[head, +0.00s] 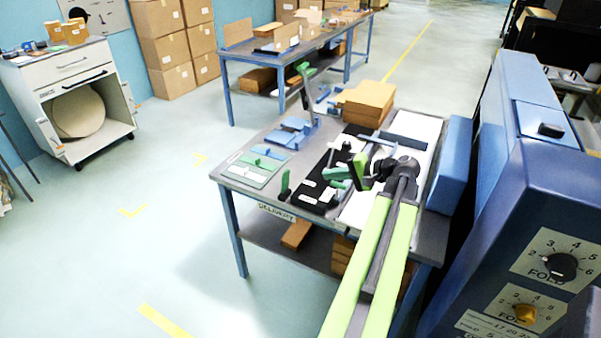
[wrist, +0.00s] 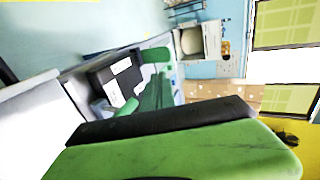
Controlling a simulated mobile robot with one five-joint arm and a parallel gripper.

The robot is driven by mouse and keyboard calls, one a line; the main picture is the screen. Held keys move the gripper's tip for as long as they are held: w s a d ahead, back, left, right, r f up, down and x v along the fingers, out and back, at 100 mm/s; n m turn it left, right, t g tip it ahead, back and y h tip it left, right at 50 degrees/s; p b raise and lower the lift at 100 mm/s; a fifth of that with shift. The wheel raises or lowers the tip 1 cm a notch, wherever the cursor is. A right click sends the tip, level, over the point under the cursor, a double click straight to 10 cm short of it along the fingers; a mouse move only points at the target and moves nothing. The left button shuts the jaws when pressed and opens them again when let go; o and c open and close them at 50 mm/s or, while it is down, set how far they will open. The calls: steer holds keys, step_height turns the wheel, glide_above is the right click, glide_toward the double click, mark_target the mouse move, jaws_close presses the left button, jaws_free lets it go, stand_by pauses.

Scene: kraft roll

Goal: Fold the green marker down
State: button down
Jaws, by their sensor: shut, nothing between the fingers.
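Several green parts stand on the table, and I cannot tell for sure which is the marker. A green-topped upright post (head: 303,72) rises at the table's far left corner. My gripper (head: 361,178) is shut and empty above the board's right side, apart from the post and the front piece. In the wrist view its green and black finger (wrist: 180,150) fills the foreground, with green parts (wrist: 156,54) beyond.
The table (head: 229,178) also carries a black board (head: 312,192) with white labels, a green pad (head: 255,170), blue fixtures (head: 291,132), brown boxes (head: 369,97) and a blue block (head: 450,165). A blue machine with dials (head: 540,200) stands close on the right.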

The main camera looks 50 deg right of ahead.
steer(key=b, duration=0.5)
glide_toward(288, 173)
steer(key=f, duration=0.1)
steer(key=w+f, duration=0.1)
steer(key=f, duration=0.1)
steer(key=shift+w+a, duration=0.15)
steer(key=shift+a, duration=0.25)
steer(key=shift+w+a+r+p, duration=0.15)
steer(key=shift+w+a+p, duration=0.05)
steer(key=shift+w, duration=0.5)
steer(key=shift+w+a+r+p, duration=0.1)
steer(key=shift+w+a+p, duration=0.15)
steer(key=shift+w, duration=0.5)
steer(key=shift+w+a+r+p, duration=0.1)
steer(key=shift+w+r+p, duration=0.1)
steer(key=shift+w, duration=0.5)
